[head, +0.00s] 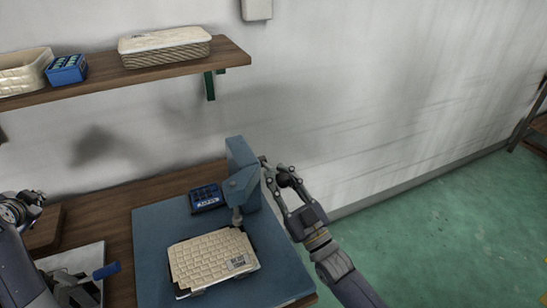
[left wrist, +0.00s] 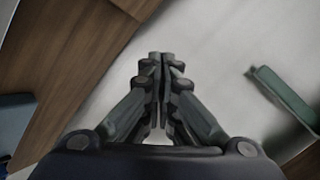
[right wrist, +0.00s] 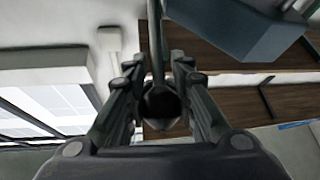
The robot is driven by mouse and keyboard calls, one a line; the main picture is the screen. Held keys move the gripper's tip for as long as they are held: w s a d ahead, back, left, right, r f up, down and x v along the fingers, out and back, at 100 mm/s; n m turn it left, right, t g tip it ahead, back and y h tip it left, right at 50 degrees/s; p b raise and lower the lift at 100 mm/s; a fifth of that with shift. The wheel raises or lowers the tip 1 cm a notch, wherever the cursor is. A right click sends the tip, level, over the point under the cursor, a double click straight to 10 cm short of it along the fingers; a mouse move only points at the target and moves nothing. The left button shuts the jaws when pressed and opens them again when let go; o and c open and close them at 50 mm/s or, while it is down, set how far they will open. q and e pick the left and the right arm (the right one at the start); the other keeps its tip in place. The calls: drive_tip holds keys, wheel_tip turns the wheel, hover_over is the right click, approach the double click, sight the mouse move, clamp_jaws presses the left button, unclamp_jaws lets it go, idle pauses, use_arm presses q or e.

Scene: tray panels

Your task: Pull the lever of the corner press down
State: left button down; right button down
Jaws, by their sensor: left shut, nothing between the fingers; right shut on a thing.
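The blue-grey corner press (head: 240,168) stands on a blue board (head: 155,240), its head over the corner of a cream woven tray panel (head: 200,265). Its lever ends in a black knob (head: 288,180) on the press's right side. My right gripper (head: 279,182) is shut around the lever's knob end. In the right wrist view the lever's rod (right wrist: 156,45) runs up from the knob (right wrist: 160,104) between the fingers, near the press body (right wrist: 235,28). My left gripper (head: 32,203) is at the left edge; in the left wrist view (left wrist: 160,58) its fingers are together and empty.
A small dark blue box (head: 206,197) sits behind the panel. A device with a blue handle (head: 106,271) stands at the lower left. A wall shelf (head: 130,75) holds a long basket (head: 164,47), another basket and a blue box. Green floor (head: 440,235) is clear at right.

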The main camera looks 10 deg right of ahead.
drive_tip(key=shift+f, duration=0.1)
use_arm(q)
drive_tip(key=w+d+r+m+t+h, duration=0.1)
drive_tip(key=w+d+r+h, duration=0.2)
drive_tip(key=d, duration=0.6)
drive_tip(key=w+d+r+h, duration=0.3)
drive_tip(key=w+d+h, duration=0.1)
drive_tip(key=d, duration=0.4)
drive_tip(key=w+d+r+m+t+h, duration=0.1)
drive_tip(key=w+d+r+h, duration=0.25)
drive_tip(key=d, duration=0.55)
drive_tip(key=s+d+r+m+g+h, duration=0.1)
drive_tip(key=s+d+r+g+h, duration=0.25)
drive_tip(key=d, duration=0.55)
drive_tip(key=s+d+r+m+g+h, duration=0.15)
drive_tip(key=s+d+g, duration=0.25)
drive_tip(key=d, duration=0.4)
drive_tip(key=s+d+r+g+h, duration=0.3)
drive_tip(key=s+d, duration=0.1)
drive_tip(key=d, duration=0.5)
drive_tip(key=s+d+f, duration=0.1)
drive_tip(key=d+f, duration=0.5)
drive_tip(key=d, duration=0.3)
drive_tip(key=shift+f, duration=0.4)
drive_tip(key=shift+d, duration=0.1)
